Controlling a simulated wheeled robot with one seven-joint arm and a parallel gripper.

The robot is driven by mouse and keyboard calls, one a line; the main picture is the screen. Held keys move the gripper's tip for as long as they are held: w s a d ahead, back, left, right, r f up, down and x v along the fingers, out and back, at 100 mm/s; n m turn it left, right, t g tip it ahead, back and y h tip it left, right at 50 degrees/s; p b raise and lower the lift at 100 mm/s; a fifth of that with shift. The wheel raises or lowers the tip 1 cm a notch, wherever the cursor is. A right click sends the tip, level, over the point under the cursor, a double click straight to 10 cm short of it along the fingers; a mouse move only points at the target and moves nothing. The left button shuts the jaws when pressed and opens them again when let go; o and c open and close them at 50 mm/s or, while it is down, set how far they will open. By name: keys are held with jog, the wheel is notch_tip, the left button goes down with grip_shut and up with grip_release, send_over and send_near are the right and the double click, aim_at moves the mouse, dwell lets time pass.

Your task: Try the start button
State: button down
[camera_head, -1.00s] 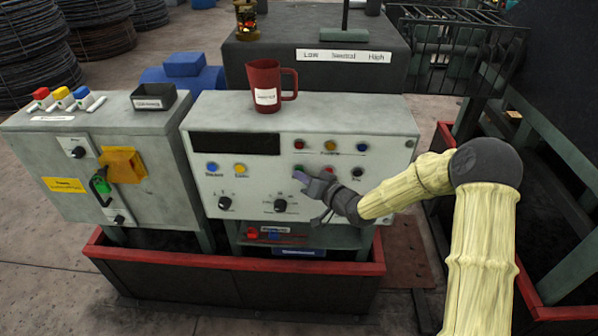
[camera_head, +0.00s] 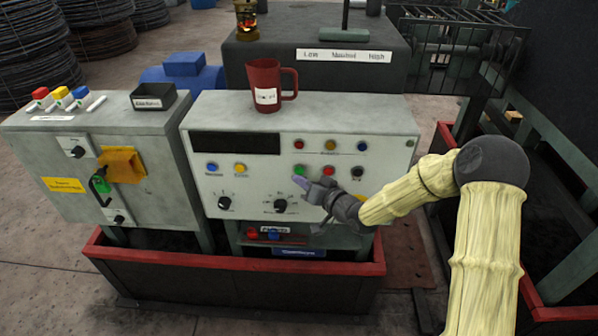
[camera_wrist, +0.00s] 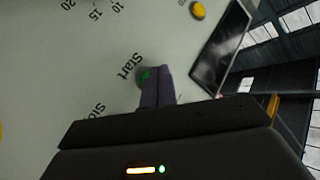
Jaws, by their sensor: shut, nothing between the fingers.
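The green start button (camera_head: 299,170) sits on the pale front of the control box, and it also shows in the wrist view (camera_wrist: 144,76) beside the word "Start". My gripper (camera_head: 300,181) is shut and empty, its fingertips just below the button in the head view. In the wrist view the shut fingertips (camera_wrist: 157,72) overlap one edge of the button. I cannot tell whether they touch it. The red stop button (camera_head: 328,171) is just right of the green one, partly close behind my fingers. The display (camera_head: 235,143) is dark.
A red mug (camera_head: 266,88) stands on the control box (camera_head: 330,110). A black knob (camera_head: 280,205) is below the start button. A grey cabinet (camera_head: 160,190) with a green-handled switch stands at left. A red-rimmed trough (camera_head: 240,264) runs below both.

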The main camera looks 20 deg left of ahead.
jog(key=s, duration=0.2)
jog(key=s+d, duration=0.1)
jog(key=s, duration=0.1)
jog(key=shift+s+b, duration=0.2)
jog(key=shift+b, duration=0.1)
dwell(0.6)
jog(key=s+d+r+g+h+p, duration=0.1)
jog(key=d+r+h+p, duration=0.15)
jog(key=d+h, duration=0.45)
jog(key=s+d+r+h+p, duration=0.1)
jog(key=s+d+h+p, duration=0.15)
jog(key=d, duration=0.95)
jog(key=s+d+r+m+g+h+p, duration=0.2)
jog(key=s+d+r, duration=0.1)
jog(key=s+d, duration=0.3)
jog(key=s+d+r+m+g+h+p, duration=0.2)
jog(key=s+d+r, duration=0.2)
jog(key=s+d, duration=0.3)
jog(key=shift+s+r+g, duration=0.3)
jog(key=shift+s+g, duration=0.1)
jog(key=shift+s, duration=0.55)
